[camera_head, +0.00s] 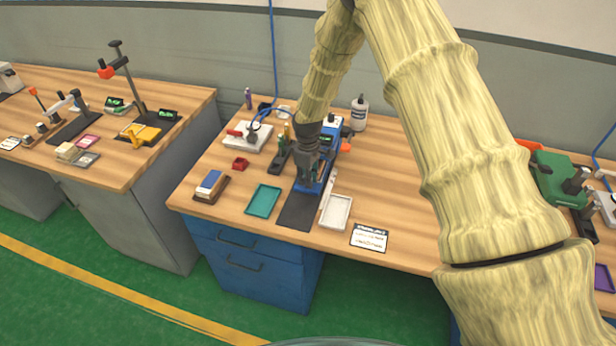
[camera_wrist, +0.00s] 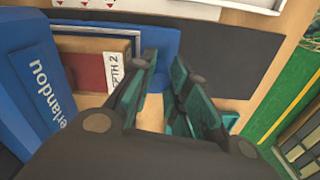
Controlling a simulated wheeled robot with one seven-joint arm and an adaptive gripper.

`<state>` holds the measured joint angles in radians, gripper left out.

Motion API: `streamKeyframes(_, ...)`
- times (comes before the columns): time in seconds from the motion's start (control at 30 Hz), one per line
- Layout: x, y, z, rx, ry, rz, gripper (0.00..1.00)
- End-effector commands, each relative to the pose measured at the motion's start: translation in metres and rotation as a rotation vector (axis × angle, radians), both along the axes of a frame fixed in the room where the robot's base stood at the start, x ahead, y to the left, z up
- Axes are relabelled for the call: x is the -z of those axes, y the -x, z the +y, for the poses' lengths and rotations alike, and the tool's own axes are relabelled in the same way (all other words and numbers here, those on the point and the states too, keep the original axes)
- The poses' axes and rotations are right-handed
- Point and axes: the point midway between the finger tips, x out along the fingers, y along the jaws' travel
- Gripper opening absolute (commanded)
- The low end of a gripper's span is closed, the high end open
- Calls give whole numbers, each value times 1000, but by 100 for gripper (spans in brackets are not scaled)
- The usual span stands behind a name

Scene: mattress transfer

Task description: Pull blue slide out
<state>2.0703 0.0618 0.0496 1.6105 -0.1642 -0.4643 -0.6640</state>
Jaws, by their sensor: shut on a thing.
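The blue machine (camera_head: 332,126) stands toward the back of the middle table, partly hidden by my arm. Its blue slide (camera_head: 318,187) extends at its front, over a dark mat. My gripper (camera_head: 307,172) points down at the slide. In the wrist view, the slide (camera_wrist: 165,40) is a flat blue piece behind the fingertips, and the machine's lettered blue side (camera_wrist: 35,80) is at the left. My gripper (camera_wrist: 166,70) has its fingers nearly together at the slide, closed on it. The exact contact is hidden by the fingers.
A dark mat (camera_head: 297,213) lies before the slide. A teal tray (camera_head: 264,201) and a white tray (camera_head: 336,212) flank it. In the wrist view, a red-brown block (camera_wrist: 88,46) with a white label (camera_wrist: 117,70) sits beside the slide. A card (camera_head: 370,237) lies front right.

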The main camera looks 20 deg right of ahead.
Motion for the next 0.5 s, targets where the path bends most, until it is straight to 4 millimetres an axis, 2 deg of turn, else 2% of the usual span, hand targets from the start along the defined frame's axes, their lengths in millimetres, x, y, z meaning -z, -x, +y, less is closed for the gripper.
streamKeyframes(0.5, 0, 95, 65, -2, 1, 2, 0)
